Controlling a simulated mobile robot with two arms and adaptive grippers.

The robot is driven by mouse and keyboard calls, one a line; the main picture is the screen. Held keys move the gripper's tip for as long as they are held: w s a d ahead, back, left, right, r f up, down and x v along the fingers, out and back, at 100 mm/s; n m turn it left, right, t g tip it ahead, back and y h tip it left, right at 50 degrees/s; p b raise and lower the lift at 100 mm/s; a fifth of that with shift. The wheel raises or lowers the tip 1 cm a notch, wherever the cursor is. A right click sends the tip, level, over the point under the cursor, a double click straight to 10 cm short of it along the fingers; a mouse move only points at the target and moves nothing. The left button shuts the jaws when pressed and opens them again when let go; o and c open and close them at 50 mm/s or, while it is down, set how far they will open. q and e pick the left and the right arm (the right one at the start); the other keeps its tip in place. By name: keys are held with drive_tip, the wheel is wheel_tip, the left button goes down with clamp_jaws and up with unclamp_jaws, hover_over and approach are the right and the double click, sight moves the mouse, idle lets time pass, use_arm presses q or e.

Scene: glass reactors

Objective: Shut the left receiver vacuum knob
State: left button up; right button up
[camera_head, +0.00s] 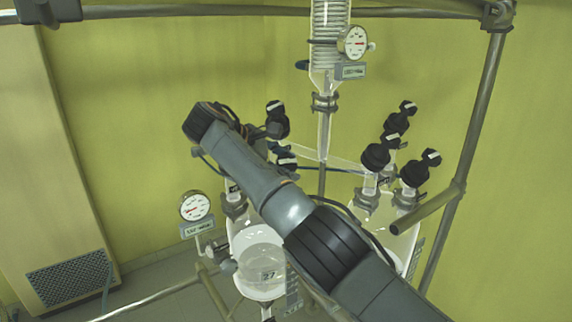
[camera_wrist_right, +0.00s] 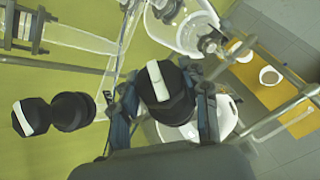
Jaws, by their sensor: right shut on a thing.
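My right arm reaches in from the lower right in the head view, across the front of the left glass receiver (camera_head: 258,265). My right gripper (camera_wrist_right: 163,105) has its two fingers on either side of a black knob (camera_wrist_right: 166,84) with a white bar on its cap, and is shut on it. The bar runs nearly up and down in the wrist view, slightly tilted. In the head view the gripper (camera_head: 262,131) is partly hidden by its wrist, beside a black knob (camera_head: 277,117) above the left receiver. My left gripper is not in view.
Another black knob (camera_wrist_right: 32,117) with a white bar lies left of the gripper in the wrist view. Several black knobs (camera_head: 376,156) stand over the right vessel. A gauge (camera_head: 195,206) is at left, a glass column (camera_head: 327,60) behind, and metal frame rods (camera_head: 470,130) at right.

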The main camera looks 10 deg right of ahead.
drive_tip(key=shift+f, duration=0.1)
drive_tip(key=o, duration=1.2)
drive_tip(key=shift+d, duration=0.1)
drive_tip(key=shift+c, duration=0.2)
drive_tip(key=shift+n+t, duration=0.5)
